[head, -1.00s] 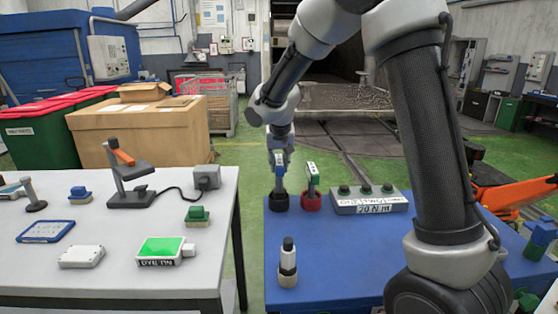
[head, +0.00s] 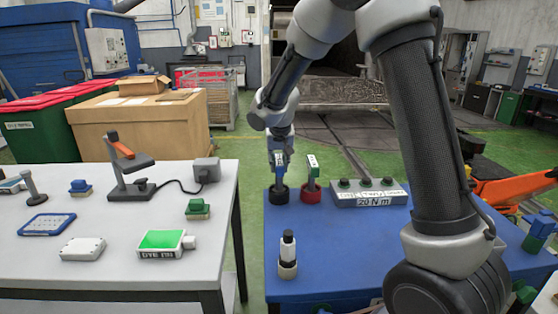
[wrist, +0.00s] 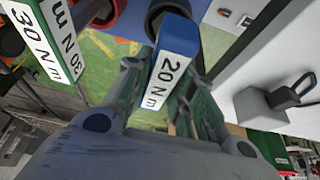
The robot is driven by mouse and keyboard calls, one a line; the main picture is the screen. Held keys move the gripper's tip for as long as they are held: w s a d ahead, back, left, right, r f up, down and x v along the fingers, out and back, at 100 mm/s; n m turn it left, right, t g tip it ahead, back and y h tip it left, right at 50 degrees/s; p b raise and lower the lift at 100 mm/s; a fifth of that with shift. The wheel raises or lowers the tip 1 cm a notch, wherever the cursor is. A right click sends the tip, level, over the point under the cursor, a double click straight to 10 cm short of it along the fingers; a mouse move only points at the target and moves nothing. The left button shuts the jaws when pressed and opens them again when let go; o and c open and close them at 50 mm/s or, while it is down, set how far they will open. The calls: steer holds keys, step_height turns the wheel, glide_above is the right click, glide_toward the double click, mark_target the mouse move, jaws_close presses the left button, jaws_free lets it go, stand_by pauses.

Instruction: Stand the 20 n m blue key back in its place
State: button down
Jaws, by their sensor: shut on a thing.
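The blue key (wrist: 177,40) with its "20 N m" label is held between the fingers of my gripper (wrist: 168,100) in the wrist view. In the head view my gripper (head: 280,150) is shut on this blue key (head: 279,174), which stands roughly upright over the black round holder (head: 279,197). The key's lower end meets the holder's mouth in the picture; I cannot tell how deep it sits. The black holder also shows in the wrist view (wrist: 168,8), partly hidden behind the key.
A green "30 N m" key (head: 311,174) stands in a red holder (head: 311,195) close on the right. A black-and-white cylinder (head: 288,255) stands in front. A white table (head: 110,205) is to the left.

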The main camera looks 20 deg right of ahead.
steer(key=shift+f, duration=0.3)
steer(key=c, duration=1.1)
jaws_free()
steer(key=shift+r, duration=0.1)
steer(key=v, duration=1.2)
